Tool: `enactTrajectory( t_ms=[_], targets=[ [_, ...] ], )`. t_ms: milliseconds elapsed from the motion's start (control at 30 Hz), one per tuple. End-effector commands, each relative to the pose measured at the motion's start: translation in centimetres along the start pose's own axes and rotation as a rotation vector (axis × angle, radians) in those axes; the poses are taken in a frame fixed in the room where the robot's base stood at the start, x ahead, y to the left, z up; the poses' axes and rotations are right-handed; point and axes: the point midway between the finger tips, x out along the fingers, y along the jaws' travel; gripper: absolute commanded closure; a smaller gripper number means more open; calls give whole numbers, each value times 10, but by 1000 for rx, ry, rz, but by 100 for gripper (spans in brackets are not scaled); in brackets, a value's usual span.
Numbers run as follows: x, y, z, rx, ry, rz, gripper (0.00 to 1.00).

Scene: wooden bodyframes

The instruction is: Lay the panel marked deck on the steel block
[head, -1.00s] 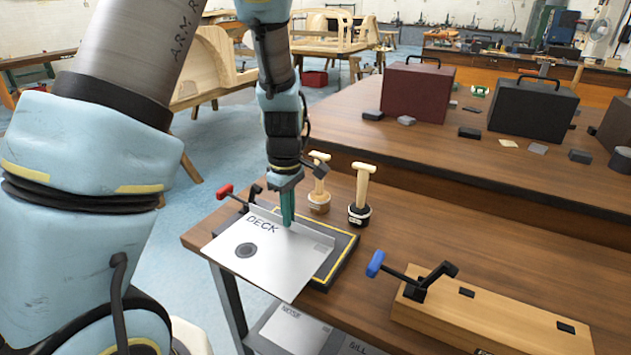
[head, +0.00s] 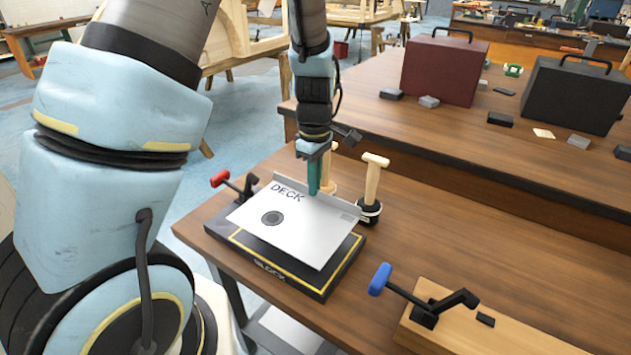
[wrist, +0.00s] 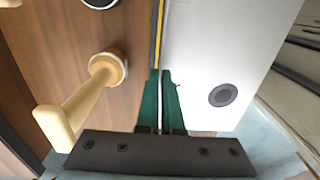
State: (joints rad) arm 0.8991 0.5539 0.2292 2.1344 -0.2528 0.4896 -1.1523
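The pale grey panel marked DECK (head: 318,232) has a round dark spot and an upturned flange along its back edge. It also shows at right in the wrist view (wrist: 225,55). My gripper (head: 316,188) has its green fingers shut on that flange; the fingers also show in the wrist view (wrist: 160,105). The panel is over the dark steel block (head: 322,287), which has a yellow border and lettering on its front. The block's front and right margins show; the panel hides its middle. I cannot tell whether the panel touches the block.
A red-handled clamp (head: 221,180) stands at the block's back left. A wooden-handled tool (head: 373,185) stands close behind the block's right side; another is partly hidden behind my gripper. A blue-handled clamp (head: 381,280) sits on a wooden block at right. Bench between is clear.

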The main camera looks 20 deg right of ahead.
Motion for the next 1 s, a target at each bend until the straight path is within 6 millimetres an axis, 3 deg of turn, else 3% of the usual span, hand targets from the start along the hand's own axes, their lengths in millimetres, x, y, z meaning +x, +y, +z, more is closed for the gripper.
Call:
enactTrajectory(
  t_ms=[500, 1000],
  targets=[
    [48, 0, 0, 0, 0, -1, 100],
    [55, 1, 0, 0, 0, 0, 100]
  ],
)
